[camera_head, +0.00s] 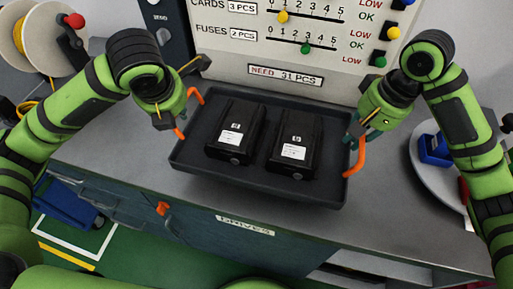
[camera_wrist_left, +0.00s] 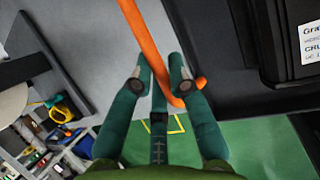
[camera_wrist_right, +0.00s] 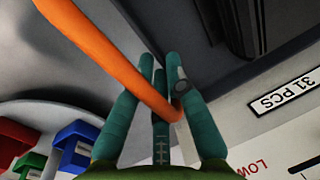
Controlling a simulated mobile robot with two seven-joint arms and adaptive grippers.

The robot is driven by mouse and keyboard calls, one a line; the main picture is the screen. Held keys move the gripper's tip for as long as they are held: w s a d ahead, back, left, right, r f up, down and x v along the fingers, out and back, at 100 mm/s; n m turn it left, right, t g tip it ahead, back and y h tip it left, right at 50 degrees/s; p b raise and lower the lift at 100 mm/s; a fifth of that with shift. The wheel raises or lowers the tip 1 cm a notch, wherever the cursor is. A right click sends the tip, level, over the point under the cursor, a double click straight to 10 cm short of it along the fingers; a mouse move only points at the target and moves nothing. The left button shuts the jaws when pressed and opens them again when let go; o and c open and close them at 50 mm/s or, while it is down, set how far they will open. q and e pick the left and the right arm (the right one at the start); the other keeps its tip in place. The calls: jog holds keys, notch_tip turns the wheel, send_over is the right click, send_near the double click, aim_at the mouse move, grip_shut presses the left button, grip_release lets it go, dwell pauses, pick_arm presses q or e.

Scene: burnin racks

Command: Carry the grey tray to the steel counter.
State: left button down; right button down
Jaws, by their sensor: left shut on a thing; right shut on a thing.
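The dark grey tray (camera_head: 255,189) has an orange handle at each end and holds two black boxes with white labels, the left box (camera_head: 237,130) and the right box (camera_head: 294,142). It is above the steel counter (camera_head: 95,150), its front edge near the counter's front edge; I cannot tell whether it touches. My left gripper (camera_head: 183,120) is shut on the left orange handle (camera_wrist_left: 136,28), which passes between its fingers in the left wrist view (camera_wrist_left: 160,78). My right gripper (camera_head: 357,138) is shut on the right orange handle (camera_wrist_right: 95,55), also between its fingers in the right wrist view (camera_wrist_right: 160,72).
A panel (camera_head: 290,30) with sliders and a "NEED 31 PCS" label stands behind the tray. A cable spool (camera_head: 22,42) is at the far left. A round grey turntable (camera_head: 432,178) with a blue bin (camera_head: 434,150) is at the right. Drawers are below the counter.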

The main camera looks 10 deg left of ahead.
pick_arm(q)
jog(key=shift+d, duration=0.25)
pick_arm(e)
jog(key=shift+s+a, duration=0.15)
jog(key=shift+f, duration=0.1)
pick_arm(q)
jog(key=shift+f, duration=0.15)
pick_arm(e)
jog(key=shift+f, duration=0.15)
